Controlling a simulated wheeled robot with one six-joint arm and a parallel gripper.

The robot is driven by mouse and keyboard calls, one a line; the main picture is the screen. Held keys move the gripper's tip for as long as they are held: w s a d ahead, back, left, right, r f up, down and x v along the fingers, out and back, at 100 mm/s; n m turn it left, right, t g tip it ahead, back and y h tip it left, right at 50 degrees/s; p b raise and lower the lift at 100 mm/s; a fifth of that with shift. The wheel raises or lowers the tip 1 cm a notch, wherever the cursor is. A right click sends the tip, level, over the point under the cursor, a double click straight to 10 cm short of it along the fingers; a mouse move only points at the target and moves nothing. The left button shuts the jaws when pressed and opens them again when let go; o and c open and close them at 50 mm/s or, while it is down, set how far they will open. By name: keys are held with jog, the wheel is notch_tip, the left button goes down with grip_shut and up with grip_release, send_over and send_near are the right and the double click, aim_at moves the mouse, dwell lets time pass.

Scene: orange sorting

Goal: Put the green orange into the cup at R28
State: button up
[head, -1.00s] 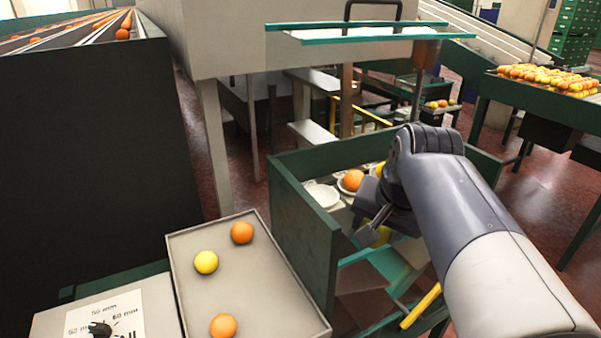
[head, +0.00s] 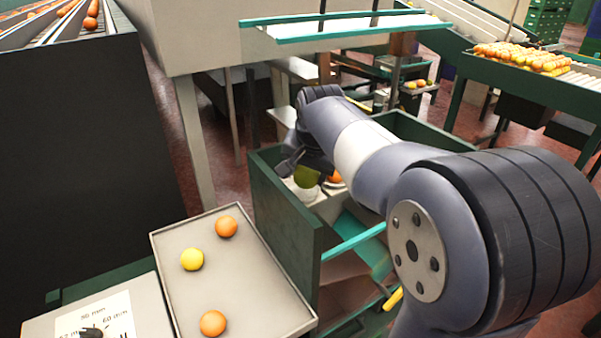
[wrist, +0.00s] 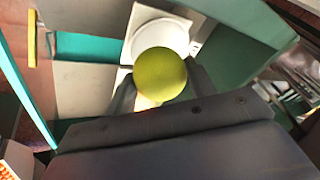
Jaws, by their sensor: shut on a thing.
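The green orange (wrist: 160,75) is between the jaws of my gripper (wrist: 160,95) in the wrist view. It also shows as a yellow-green ball (head: 307,177) in the head view, just under my gripper (head: 305,168). A white cup (wrist: 160,38) lies just beyond the orange in the wrist view, partly covered by it. In the head view a white cup (head: 298,188) shows inside the green-walled box, partly behind the orange. I cannot read any cup label. The orange appears to be held above the cups rather than resting in one.
The green box wall (head: 287,215) stands close to my gripper. Another orange (head: 335,177) sits just right of the held one. A grey tray (head: 240,285) with two oranges and a yellow fruit is at the lower left. A teal-edged shelf (head: 350,33) hangs above.

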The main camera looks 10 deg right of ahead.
aim_at(302, 178)
jog(key=shift+w+a+r, duration=0.1)
jog(key=shift+w+a, duration=0.1)
jog(key=shift+w, duration=0.3)
jog(key=shift+w+a, duration=0.15)
jog(key=shift+w, duration=0.3)
jog(key=shift+f+p, duration=0.55)
jog(key=shift+f, duration=1.3)
jog(key=shift+f, duration=0.2)
jog(key=o, duration=0.8)
jog(key=shift+o, duration=0.2)
jog(key=shift+r, duration=0.1)
jog(key=shift+r, duration=0.45)
jog(key=b+v, duration=0.1)
jog(key=v, duration=1)
jog(key=shift+s+r, duration=0.15)
jog(key=shift+s, duration=0.05)
